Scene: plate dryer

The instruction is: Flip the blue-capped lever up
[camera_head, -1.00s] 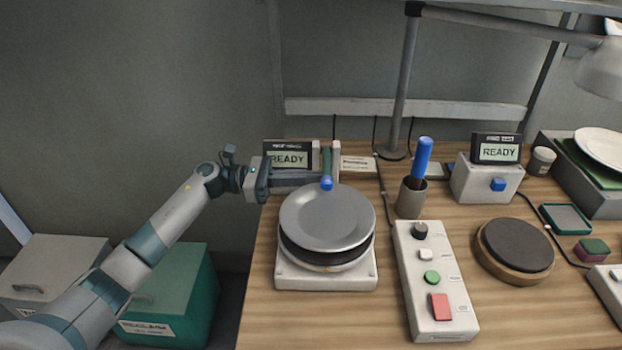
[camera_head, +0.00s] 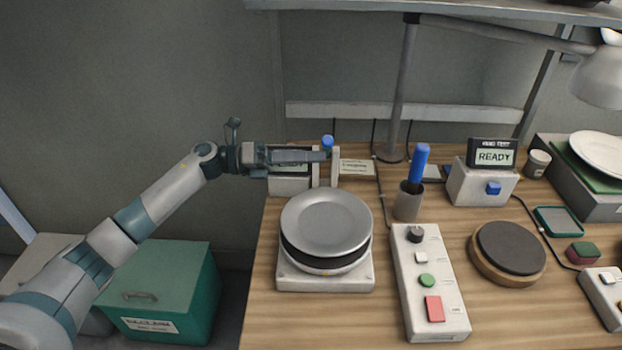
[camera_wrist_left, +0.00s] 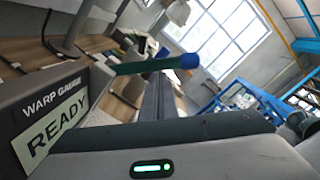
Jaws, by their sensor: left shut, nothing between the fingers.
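The gripper also shows in the wrist view (camera_wrist_left: 155,95). My right gripper is not in view.
A READY gauge (camera_head: 290,160) sits behind my left gripper. A grey plate (camera_head: 326,222) lies on the white dryer base (camera_head: 325,283) in front. A control box (camera_head: 432,290), a cup with a blue-handled tool (camera_head: 408,203) and a lamp post (camera_head: 402,90) stand to the right.

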